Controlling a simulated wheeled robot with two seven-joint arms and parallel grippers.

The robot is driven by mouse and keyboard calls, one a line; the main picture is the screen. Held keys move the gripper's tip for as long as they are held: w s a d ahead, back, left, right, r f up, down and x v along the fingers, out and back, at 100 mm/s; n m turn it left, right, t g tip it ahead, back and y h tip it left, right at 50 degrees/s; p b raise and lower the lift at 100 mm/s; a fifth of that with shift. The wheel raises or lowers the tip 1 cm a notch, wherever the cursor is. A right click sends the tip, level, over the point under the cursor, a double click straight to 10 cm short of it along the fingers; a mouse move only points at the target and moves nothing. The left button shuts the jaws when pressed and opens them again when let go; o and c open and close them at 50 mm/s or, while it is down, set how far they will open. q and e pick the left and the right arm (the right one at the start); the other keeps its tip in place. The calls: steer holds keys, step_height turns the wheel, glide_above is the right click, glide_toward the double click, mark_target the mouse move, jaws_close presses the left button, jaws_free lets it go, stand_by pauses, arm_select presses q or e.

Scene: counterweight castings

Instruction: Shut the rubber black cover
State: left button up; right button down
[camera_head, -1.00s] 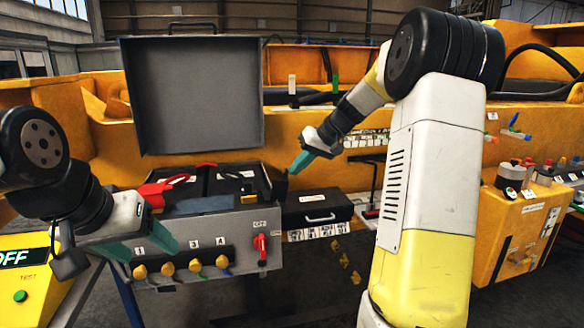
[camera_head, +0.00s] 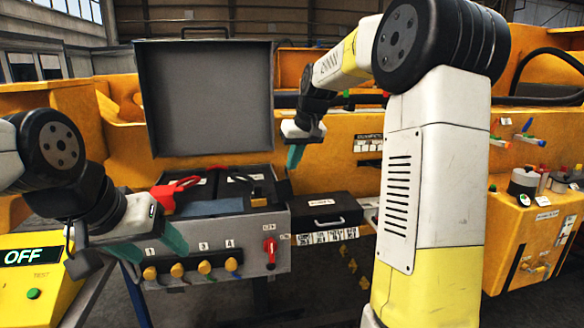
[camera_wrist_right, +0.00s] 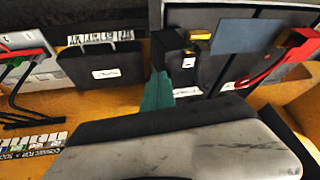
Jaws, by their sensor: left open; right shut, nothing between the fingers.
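The black cover (camera_head: 207,98) is the raised lid of the grey control box (camera_head: 215,232). It stands upright at the back, its grey inner face towards me. The box top is open, showing dark compartments (camera_head: 245,190) and a red part (camera_head: 176,188). My right gripper (camera_head: 294,157) is shut and empty, pointing down just above the box's right edge, lower than most of the lid. Its teal fingertips also show in the right wrist view (camera_wrist_right: 158,92), beside the box compartments. My left gripper (camera_head: 152,243) is open and empty at the box's front left.
A small closed black case (camera_head: 323,210) stands right of the box. Yellow knobs (camera_head: 177,270) and a red switch (camera_head: 270,250) are on the box's front. A yellow unit reading OFF (camera_head: 32,255) is at lower left. Orange machine bodywork (camera_head: 350,150) lies behind.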

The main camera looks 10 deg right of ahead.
steer(key=shift+s+a+f+n+t+h, duration=0.2)
steer(key=shift+a+f+n+h, duration=0.5)
steer(key=shift+a+h, duration=2)
steer(key=shift+a+f+n+t+h, duration=0.35)
steer(key=shift+a+f+n+h, duration=0.3)
steer(key=shift+a+h, duration=2)
steer(key=shift+s+a+f+n+t+h, duration=0.2)
steer(key=shift+a+f+n+h, duration=0.5)
steer(key=shift+a+h, duration=2)
steer(key=shift+w+a+y, duration=0.1)
steer(key=shift+a+y, duration=0.5)
steer(key=shift+y, duration=0.05)
